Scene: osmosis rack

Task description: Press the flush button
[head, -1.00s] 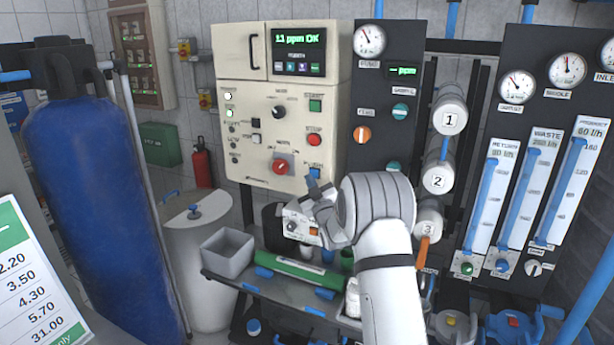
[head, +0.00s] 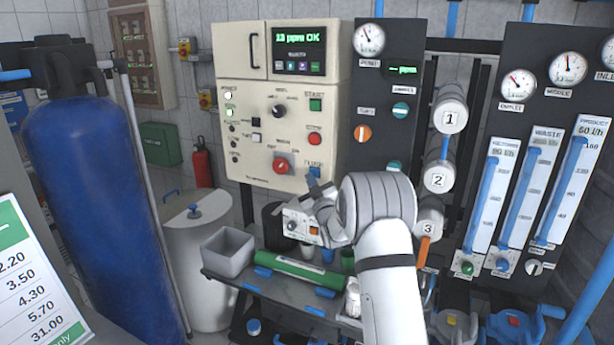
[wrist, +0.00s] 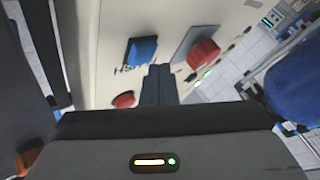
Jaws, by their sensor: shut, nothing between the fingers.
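In the wrist view the blue button (wrist: 142,50) stands out from the panel, just beyond and slightly left of my fingertips. My gripper (head: 316,188) is shut and empty, pointing at the panel below the button. The wrist view shows its closed fingers (wrist: 158,70) close to the button; I cannot tell whether they touch it.
A red rotary switch (wrist: 204,54) and a red button (wrist: 123,99) flank the blue button in the wrist view. A green start button (head: 315,105) is higher up. Below are a shelf with a grey bin (head: 228,252) and a green tube (head: 290,270).

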